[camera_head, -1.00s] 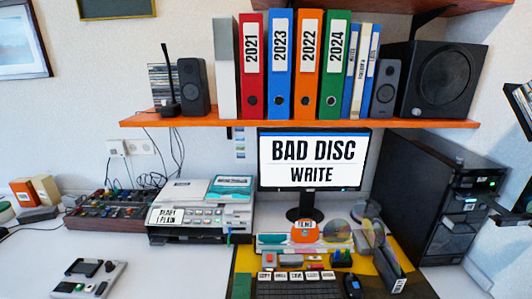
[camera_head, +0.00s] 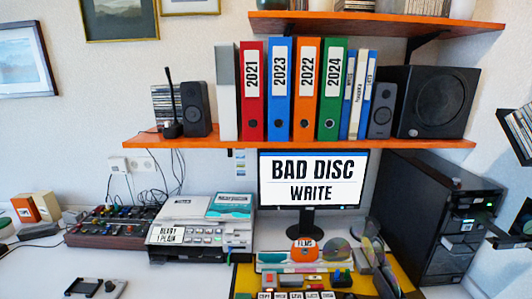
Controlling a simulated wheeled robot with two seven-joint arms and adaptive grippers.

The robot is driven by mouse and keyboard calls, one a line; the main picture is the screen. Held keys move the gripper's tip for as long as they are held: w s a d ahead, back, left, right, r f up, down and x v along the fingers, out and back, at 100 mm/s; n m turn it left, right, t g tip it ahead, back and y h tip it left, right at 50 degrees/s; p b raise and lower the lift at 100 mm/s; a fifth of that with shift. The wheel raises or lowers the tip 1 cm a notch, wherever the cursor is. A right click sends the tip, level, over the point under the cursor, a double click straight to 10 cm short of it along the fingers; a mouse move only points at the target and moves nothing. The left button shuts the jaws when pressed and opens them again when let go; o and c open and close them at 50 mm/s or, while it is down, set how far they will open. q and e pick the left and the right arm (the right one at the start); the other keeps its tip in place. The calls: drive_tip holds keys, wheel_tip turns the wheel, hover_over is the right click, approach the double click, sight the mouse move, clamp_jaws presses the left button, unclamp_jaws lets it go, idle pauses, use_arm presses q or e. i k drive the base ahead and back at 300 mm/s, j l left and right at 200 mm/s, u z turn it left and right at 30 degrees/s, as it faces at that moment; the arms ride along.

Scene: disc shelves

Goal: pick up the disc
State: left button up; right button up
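Shiny discs stand on the desk below and right of the monitor. One disc (camera_head: 337,251) stands beside an orange item labelled "FILMS" (camera_head: 304,251). Another disc (camera_head: 373,252) leans to its right, partly overlapped by dark upright pieces. I cannot tell which disc is meant. Neither of my grippers shows in the head view.
A white desk (camera_head: 190,280) has free room at its front left. A printer-like device (camera_head: 203,232) and a mixing board (camera_head: 110,225) stand on it. A black computer tower (camera_head: 420,215) stands right. An orange shelf (camera_head: 225,142) with binders and speakers hangs above.

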sight(306, 249)
drive_tip(key=j+z, duration=0.8)
drive_tip(key=z, duration=0.2)
drive_tip(key=k+j+z, duration=0.15)
drive_tip(key=j+z, duration=0.2)
drive_tip(key=z, duration=0.15)
drive_tip(key=k+j+z, duration=0.15)
drive_tip(key=j+z, duration=0.3)
drive_tip(key=l, duration=0.1)
